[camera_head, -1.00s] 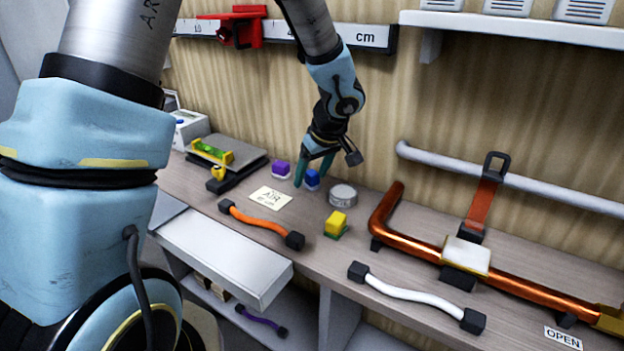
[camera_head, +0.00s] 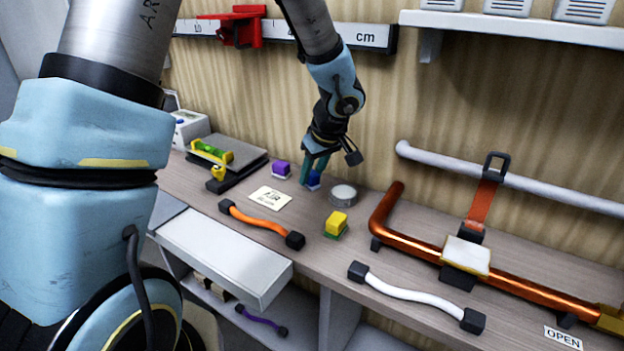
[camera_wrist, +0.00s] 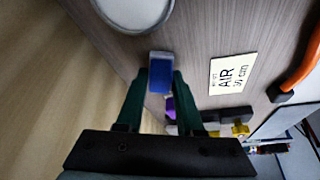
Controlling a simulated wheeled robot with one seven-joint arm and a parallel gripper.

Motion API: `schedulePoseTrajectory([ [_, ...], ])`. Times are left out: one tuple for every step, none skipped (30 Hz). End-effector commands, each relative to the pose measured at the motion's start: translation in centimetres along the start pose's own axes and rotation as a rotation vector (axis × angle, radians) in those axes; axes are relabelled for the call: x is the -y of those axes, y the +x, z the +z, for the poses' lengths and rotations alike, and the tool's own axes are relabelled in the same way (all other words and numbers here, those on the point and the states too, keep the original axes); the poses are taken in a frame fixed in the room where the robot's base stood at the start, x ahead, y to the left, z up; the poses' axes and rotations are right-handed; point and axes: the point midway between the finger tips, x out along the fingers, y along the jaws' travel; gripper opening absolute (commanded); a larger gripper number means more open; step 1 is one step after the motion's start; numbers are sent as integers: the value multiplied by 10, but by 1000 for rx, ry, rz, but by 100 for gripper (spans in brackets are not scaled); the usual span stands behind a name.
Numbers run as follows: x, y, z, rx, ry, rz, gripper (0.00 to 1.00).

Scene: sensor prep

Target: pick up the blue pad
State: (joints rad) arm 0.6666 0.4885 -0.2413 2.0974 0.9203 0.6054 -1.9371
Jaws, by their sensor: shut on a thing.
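The blue pad (camera_head: 313,179) is a small blue block with a pale base on the wooden bench. In the wrist view the blue pad (camera_wrist: 161,78) lies between the tips of the green fingers. My gripper (camera_head: 314,170) points down over it, and in the wrist view my gripper (camera_wrist: 158,82) is shut on it. The fingers hide part of the pad in the head view. I cannot tell whether it is lifted off the bench.
A purple pad (camera_head: 281,169) is just left of my gripper. A round grey tin (camera_head: 342,195) is close on the right. A paper label (camera_head: 270,197), a yellow pad (camera_head: 336,223) and an orange hose (camera_head: 262,222) lie nearer the front. The wall stands close behind.

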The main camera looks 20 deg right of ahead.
Motion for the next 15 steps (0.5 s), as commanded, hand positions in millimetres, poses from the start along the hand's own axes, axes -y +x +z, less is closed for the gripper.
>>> schedulePoseTrajectory([
  [0,0,0,0,0,0,0],
  [0,0,0,0,0,0,0],
  [0,-2,-1,-1,-1,1,0],
  [0,-3,-2,-1,-2,1,0],
  [0,-5,-3,-2,-2,2,0],
  [-1,-9,-5,-2,-2,3,0],
  [-1,-13,-6,-2,-4,4,0],
  [-1,-18,-8,-3,-3,4,0],
  [-1,-25,-11,-3,-4,4,0],
  [-1,-30,-14,-4,-5,6,0],
  [-1,-36,-16,-4,-5,5,0],
  [-1,-44,-19,-4,-5,5,0],
  [-1,-50,-21,-3,-5,5,0],
  [-1,-55,-24,-4,-5,4,0],
  [-1,-62,-27,-4,-5,5,0],
])
